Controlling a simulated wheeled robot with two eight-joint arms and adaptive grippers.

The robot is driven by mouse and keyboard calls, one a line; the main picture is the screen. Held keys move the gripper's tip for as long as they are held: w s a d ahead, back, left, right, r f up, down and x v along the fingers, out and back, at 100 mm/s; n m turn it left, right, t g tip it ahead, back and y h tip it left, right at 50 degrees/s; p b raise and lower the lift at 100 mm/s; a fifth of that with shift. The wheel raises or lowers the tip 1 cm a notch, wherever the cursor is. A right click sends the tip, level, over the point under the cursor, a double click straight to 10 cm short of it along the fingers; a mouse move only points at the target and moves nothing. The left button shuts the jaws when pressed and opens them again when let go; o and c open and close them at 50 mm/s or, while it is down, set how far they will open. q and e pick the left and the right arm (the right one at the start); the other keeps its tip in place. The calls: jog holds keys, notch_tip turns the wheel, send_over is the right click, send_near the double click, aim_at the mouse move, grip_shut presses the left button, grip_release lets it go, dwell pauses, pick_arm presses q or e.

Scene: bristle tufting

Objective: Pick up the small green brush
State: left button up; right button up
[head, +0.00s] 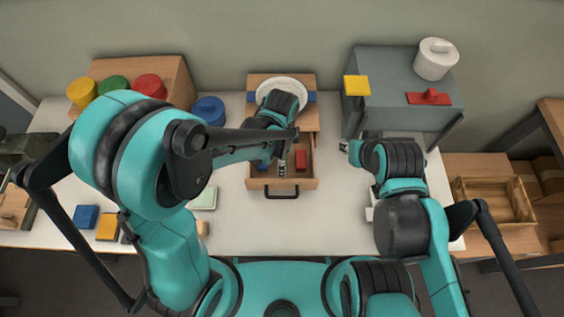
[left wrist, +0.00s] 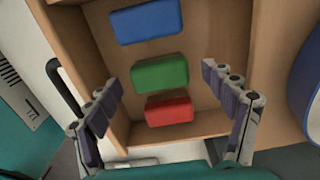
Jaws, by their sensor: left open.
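The small green brush (left wrist: 160,73), seen from above as a plain green block, lies in an open wooden drawer (left wrist: 218,122) between a blue brush (left wrist: 146,20) and a red brush (left wrist: 169,110). My left gripper (left wrist: 162,80) is open and empty above the drawer, its fingers spread to either side of the green and red blocks. In the head view the drawer (head: 257,184) is pulled out, and my left gripper (head: 282,165) and arm hide the green brush there. The red brush (head: 300,160) shows inside. My right gripper (head: 346,147) is right of the drawer, its fingers too small to read.
A white dish (head: 283,84) stands on the drawer unit behind. A blue round container (head: 208,108) is left of it. A grey box (head: 400,95) at right bears a white lidded pot (head: 436,58). The white table (head: 260,225) is clear in front of the drawer.

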pick_arm(q)
jog(key=shift+f, duration=0.75)
jog(key=shift+r, duration=0.1)
jog(key=c, duration=1.2)
